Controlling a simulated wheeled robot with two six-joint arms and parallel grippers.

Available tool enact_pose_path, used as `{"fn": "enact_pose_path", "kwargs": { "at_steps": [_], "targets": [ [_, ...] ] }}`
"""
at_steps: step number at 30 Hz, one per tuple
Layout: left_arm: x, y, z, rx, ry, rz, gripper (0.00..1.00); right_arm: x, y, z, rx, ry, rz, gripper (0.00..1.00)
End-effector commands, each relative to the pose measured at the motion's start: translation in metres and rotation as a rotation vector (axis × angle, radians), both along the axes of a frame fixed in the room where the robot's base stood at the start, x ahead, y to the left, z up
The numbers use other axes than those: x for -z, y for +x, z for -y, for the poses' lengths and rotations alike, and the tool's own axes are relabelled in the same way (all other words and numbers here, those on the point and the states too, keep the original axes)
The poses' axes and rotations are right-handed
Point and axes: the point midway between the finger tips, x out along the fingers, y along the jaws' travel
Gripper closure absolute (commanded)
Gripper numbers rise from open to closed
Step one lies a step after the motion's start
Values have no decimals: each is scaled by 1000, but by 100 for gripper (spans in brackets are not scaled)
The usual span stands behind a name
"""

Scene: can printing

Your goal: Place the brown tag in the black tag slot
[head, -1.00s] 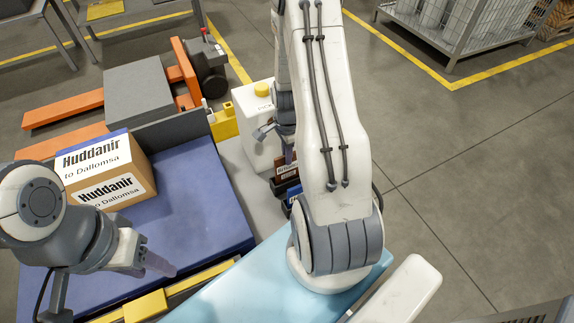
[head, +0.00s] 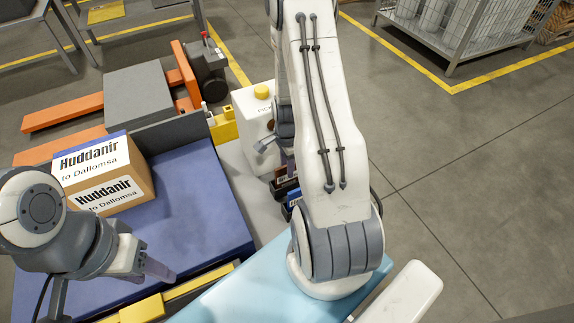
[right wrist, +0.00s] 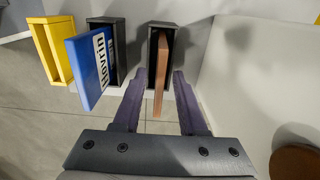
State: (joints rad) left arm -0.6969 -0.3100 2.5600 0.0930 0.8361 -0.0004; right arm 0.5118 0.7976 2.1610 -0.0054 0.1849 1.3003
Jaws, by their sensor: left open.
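The brown tag (right wrist: 160,72) stands in the black tag slot (right wrist: 151,48) in the right wrist view, with its near end sticking out toward me. My right gripper (right wrist: 158,100) is open, with one purple finger on each side of the tag and a gap to both. In the head view the right gripper (head: 287,158) is above the slots and partly hidden by my arm. A blue tag (right wrist: 90,68) lettered "Hovrin" leans out of the dark slot to the left. My left gripper (head: 152,265) is open and empty over the blue platform's front.
A yellow slot (right wrist: 52,50) stands at the far left of the row. A cardboard box (head: 104,180) lies on the blue platform (head: 195,200), left of the slots.

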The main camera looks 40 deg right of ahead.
Motion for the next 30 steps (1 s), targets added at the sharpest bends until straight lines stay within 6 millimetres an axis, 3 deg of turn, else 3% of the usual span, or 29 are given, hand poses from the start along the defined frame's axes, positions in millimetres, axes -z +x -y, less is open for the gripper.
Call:
{"fn": "enact_pose_path", "kwargs": {
  "at_steps": [5,18,24,30],
  "targets": [
    [-6,0,0,0,0,0,50,-15,1,0,0,-1,2,58],
    [-33,0,0,0,0,0,50,-104,1,0,0,-1,2,58],
    [-37,0,0,0,0,0,50,-121,1,0,0,0,1,58],
    [-37,0,0,0,0,0,50,-124,1,-1,-6,0,0,58]
  ]
}}
